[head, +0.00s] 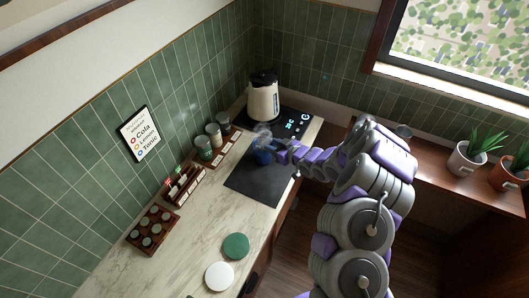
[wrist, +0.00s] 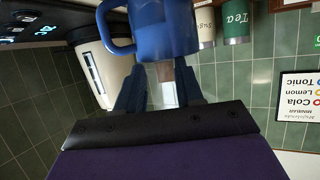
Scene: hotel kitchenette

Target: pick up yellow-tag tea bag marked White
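A wooden rack (head: 178,198) stands on the counter along the green wall. It holds small packets with a red tag and a green tag showing. I cannot make out a yellow tag or the word White. My gripper (wrist: 163,82) is at the blue mug (head: 263,156), over the dark mat and well away from the rack. In the wrist view the same mug (wrist: 166,28) covers the fingertips. The fingers stand apart with a gap between them; whether they grip anything is hidden.
A cream kettle (head: 264,100) stands behind the mug on a black panel. Canisters (head: 203,147) stand between the rack and kettle. A box of pods (head: 153,229) is nearer the front. Green and white discs (head: 235,246) lie on the counter, with bare counter around them.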

